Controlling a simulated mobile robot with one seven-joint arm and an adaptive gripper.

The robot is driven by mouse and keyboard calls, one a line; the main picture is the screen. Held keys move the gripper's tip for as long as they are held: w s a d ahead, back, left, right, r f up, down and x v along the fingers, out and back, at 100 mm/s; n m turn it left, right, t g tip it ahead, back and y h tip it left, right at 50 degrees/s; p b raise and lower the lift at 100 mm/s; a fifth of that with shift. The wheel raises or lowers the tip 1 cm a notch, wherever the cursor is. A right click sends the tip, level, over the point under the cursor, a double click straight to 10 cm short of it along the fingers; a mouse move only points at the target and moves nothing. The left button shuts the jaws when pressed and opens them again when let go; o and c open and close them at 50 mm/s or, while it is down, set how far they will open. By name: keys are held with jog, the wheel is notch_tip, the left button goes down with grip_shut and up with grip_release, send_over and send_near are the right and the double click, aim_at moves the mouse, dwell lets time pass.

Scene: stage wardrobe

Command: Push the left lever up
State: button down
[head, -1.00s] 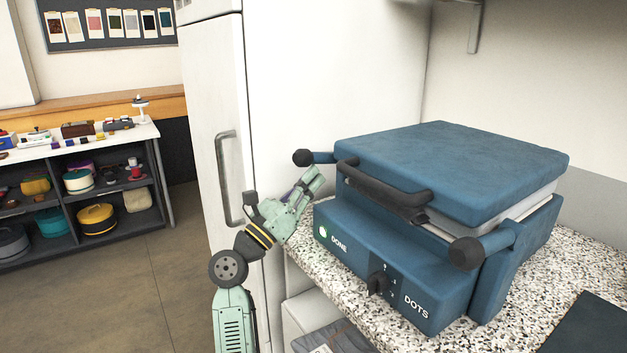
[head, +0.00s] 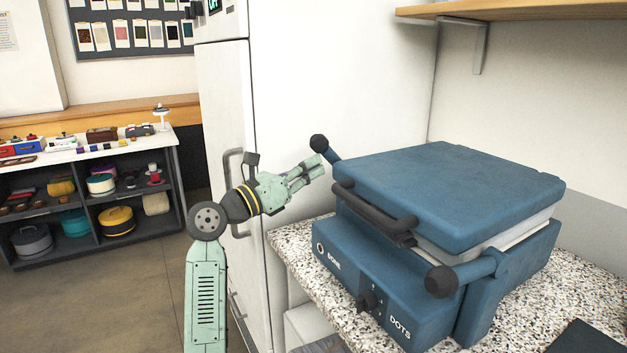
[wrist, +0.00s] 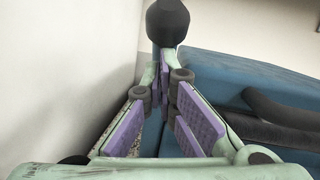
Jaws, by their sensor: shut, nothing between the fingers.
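The blue press (head: 450,185) stands on a speckled counter, its lid down. Its left lever (head: 332,155) is a short blue arm ending in a black knob (head: 319,142), and it slants upward at the press's far left corner. In the wrist view the black knob (wrist: 167,22) is straight ahead, just beyond the fingertips. My gripper (head: 320,166) is shut and empty, with its tips just below the left lever's knob. I cannot tell whether they touch it. The right lever (head: 462,276), also black-knobbed, lies low at the front right.
A black handle bar (head: 375,208) runs along the lid's front. A dial (head: 366,300) sits on the front panel. A white fridge (head: 330,70) stands close behind my gripper. The speckled counter (head: 295,240) is bare left of the press.

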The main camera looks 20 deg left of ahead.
aim_at(321, 153)
jog(key=r, duration=0.1)
jog(key=w+d+r, duration=0.1)
jog(key=w+r, duration=0.1)
jog(key=shift+d+r, duration=0.15)
jog(key=shift+d, duration=0.1)
jog(key=shift+w+d+r+b, duration=0.3)
jog(key=shift+w+d+r, duration=0.3)
jog(key=shift+w+r, duration=0.15)
jog(key=shift+r, duration=0.1)
